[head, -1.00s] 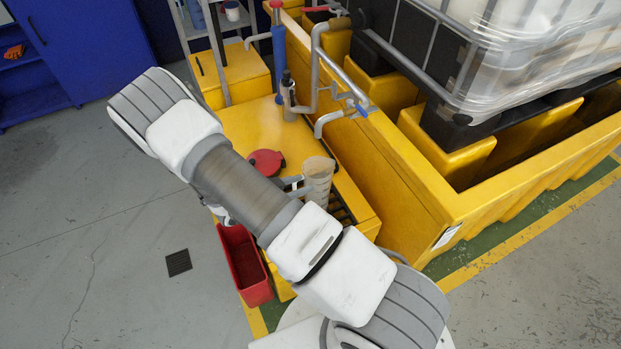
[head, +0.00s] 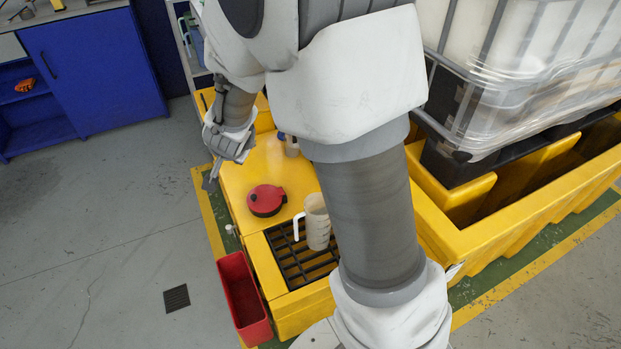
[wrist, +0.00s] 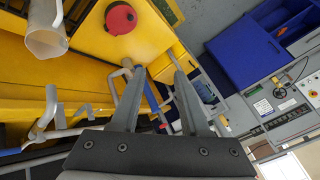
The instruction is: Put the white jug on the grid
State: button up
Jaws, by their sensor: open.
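The white jug (head: 317,226), translucent with a handle on its left, stands upright on the black grid (head: 284,262) in the yellow unit, near the grid's back right. My arm hides the grid's right part. The jug also shows at the upper left of the wrist view (wrist: 46,42). My gripper (head: 212,178) is up and left of the jug, well apart from it, near the yellow unit's left edge. In the wrist view its two fingers (wrist: 158,72) are spread with nothing held between them.
A red-lidded container (head: 266,200) sits on the yellow top left of the jug. A red bin (head: 243,298) stands at the unit's front left. A caged white tank (head: 530,60) stands in the yellow basin at right. Grey floor at left is open, with a blue cabinet (head: 95,70) behind.

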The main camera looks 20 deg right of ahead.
jog(key=s+d+r+n+g+y, duration=0.1)
jog(key=s+d+r+n+y, duration=0.15)
jog(key=s+r+n, duration=0.9)
jog(key=s+d+r+m+h, duration=0.1)
jog(key=s+d+r, duration=0.1)
jog(key=s, duration=0.6)
jog(key=s+d+r+m+g+h, duration=0.1)
jog(key=s+d, duration=0.2)
jog(key=s, duration=0.5)
jog(key=shift+s+d+r+g, duration=0.2)
jog(key=shift+s+r+g, duration=0.1)
jog(key=shift+r, duration=0.1)
jog(key=shift+m+h, duration=0.25)
notch_tip(320, 180, up, 13)
jog(key=p, duration=1.2)
jog(key=shift+p, duration=0.4)
